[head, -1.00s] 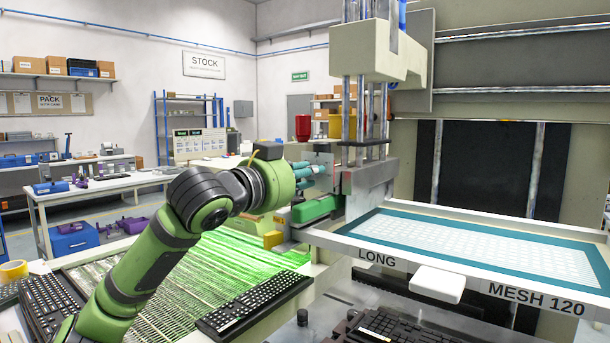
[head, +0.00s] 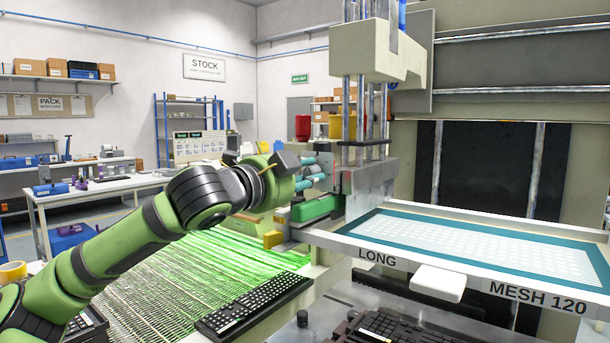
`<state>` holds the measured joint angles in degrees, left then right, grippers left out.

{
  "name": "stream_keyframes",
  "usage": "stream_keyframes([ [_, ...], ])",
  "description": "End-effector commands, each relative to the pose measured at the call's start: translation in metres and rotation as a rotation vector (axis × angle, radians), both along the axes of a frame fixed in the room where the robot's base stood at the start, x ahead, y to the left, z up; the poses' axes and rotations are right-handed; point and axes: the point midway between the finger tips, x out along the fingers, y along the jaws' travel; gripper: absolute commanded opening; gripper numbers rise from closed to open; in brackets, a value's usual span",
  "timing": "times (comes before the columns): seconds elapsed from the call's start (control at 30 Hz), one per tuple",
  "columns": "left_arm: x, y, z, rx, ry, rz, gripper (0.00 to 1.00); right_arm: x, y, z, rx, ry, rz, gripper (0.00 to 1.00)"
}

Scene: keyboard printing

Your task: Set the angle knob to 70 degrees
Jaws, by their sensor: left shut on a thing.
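My left gripper (head: 318,172) has teal fingers and reaches in from the left to the grey block (head: 368,186) on the press carriage. It is shut on the angle knob at the left side of that block. The knob is hidden by the fingers, and its scale and angle cannot be read here. My right gripper is not in view.
A green part (head: 318,207) lies just below my fingers. A black keyboard (head: 252,305) sits by the green-lit bed (head: 190,270). Vertical rods rise above the block.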

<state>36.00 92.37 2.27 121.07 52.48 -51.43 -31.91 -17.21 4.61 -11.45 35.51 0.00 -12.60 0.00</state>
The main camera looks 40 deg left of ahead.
Motion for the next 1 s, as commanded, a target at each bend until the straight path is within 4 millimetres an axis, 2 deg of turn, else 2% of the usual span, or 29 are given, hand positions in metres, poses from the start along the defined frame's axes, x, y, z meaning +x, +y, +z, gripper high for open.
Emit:
stream_keyframes([
  [0.6, -0.0006, 0.0006, 0.0022, 0.040, 0.000, 0.002, 0.00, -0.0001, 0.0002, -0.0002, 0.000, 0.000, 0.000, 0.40],
  [0.63, -0.0006, 0.0006, 0.0022, 0.040, 0.000, 0.002, 0.37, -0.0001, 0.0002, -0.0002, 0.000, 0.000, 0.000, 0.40],
  [0.67, -0.0006, 0.0006, 0.0022, 0.040, 0.000, 0.002, 0.49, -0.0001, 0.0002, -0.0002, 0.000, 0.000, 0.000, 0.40],
  [1.0, -0.0004, 0.0001, 0.0009, 0.039, 0.002, 0.000, 0.49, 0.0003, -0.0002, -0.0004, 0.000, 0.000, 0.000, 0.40],
])
